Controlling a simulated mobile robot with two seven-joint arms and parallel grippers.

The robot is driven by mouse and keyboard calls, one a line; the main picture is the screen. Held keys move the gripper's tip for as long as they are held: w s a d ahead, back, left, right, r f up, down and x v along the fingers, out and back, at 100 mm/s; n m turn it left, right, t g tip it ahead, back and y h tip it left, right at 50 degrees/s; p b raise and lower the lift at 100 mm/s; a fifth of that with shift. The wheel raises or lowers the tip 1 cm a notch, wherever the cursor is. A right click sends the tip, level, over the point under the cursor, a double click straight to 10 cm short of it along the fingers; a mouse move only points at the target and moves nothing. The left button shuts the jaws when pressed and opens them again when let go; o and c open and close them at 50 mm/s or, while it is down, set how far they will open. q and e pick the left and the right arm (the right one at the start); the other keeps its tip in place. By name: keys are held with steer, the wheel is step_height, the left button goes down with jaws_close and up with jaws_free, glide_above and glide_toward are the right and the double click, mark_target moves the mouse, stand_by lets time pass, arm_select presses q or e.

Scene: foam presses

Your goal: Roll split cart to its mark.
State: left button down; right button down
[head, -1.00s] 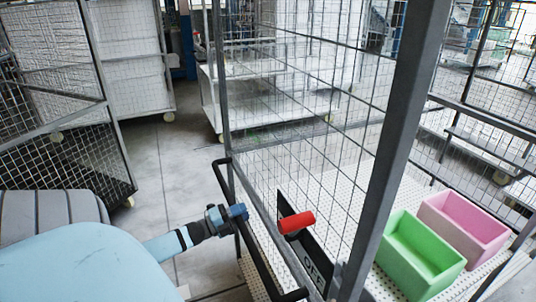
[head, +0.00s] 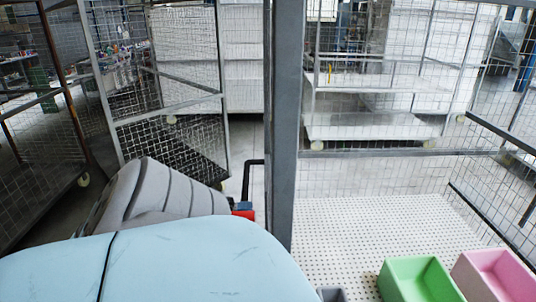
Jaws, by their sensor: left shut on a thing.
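The split cart in front of me has a grey frame post (head: 283,120), mesh sides and a white perforated deck (head: 370,225). A green bin (head: 415,280) and a pink bin (head: 492,275) stand on the deck. The black push handle (head: 247,180) shows left of the post. My left gripper (head: 241,206) is at the handle and shut on it, mostly hidden behind my pale blue arm. A red part (head: 243,213) shows right beside it; how they meet is hidden. My right gripper is not in view. No floor mark is visible.
Another mesh cart (head: 165,110) stands at the left, with a further mesh cage (head: 40,130) at the far left. A white shelf cart (head: 370,125) stands behind the split cart. Little open floor shows between them.

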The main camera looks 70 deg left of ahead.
arm_select(q)
steer(key=r+v, duration=0.1)
steer(key=v, duration=0.6)
steer(key=shift+s+a+r, duration=0.3)
steer(key=shift+s+r, duration=0.05)
steer(key=shift+r, duration=0.05)
steer(key=c, duration=0.9)
jaws_free()
steer(key=shift+f, duration=0.1)
steer(key=shift+s, duration=0.1)
steer(key=b+v, duration=0.4)
steer(key=v, duration=0.9)
steer(key=shift+s+a+f, duration=0.1)
steer(key=shift+s+a, duration=0.05)
steer(key=shift+s, duration=0.2)
